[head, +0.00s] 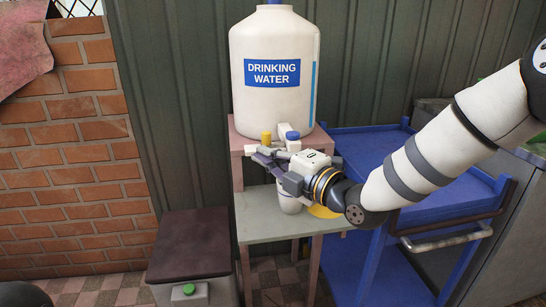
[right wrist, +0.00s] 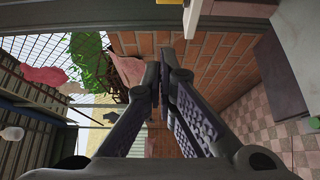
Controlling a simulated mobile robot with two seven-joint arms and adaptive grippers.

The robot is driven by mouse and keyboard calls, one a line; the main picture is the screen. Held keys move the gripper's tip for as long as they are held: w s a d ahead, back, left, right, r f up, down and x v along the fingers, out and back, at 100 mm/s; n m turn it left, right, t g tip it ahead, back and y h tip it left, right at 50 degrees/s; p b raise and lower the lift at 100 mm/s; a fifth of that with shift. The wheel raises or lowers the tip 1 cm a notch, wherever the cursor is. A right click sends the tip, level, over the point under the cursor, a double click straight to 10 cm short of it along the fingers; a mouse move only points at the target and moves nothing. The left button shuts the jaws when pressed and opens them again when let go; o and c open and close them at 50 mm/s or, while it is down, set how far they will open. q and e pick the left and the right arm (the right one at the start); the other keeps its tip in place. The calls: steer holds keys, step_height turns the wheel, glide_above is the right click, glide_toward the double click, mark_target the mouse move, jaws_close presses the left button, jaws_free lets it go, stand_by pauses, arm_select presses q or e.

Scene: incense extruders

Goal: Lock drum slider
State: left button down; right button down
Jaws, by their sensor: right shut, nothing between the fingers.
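The white drinking water drum (head: 272,85) stands upright with a blue label and a blue stripe down its right side. At its foot are a yellow knob (head: 266,137) and a white fitting with a blue cap (head: 292,135). I cannot tell which part is the slider. My right gripper (head: 260,158) is shut and empty just in front of and below these fittings, pointing left. Whether it touches them is unclear, and it hides part of them. In the right wrist view its fingertips (right wrist: 163,75) are together, with nothing between them. My left gripper is not in view.
The drum rests on a pinkish stand (head: 238,138). A white cup (head: 289,203) and a yellow disc (head: 323,212) are on a lower grey-green table (head: 262,224). A blue cart (head: 360,145) is right, a lidded bin (head: 195,245) lower left, a brick wall (head: 75,130) left.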

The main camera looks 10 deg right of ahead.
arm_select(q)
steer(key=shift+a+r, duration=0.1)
arm_select(e)
steer(key=v, duration=0.2)
steer(key=shift+s, duration=0.35)
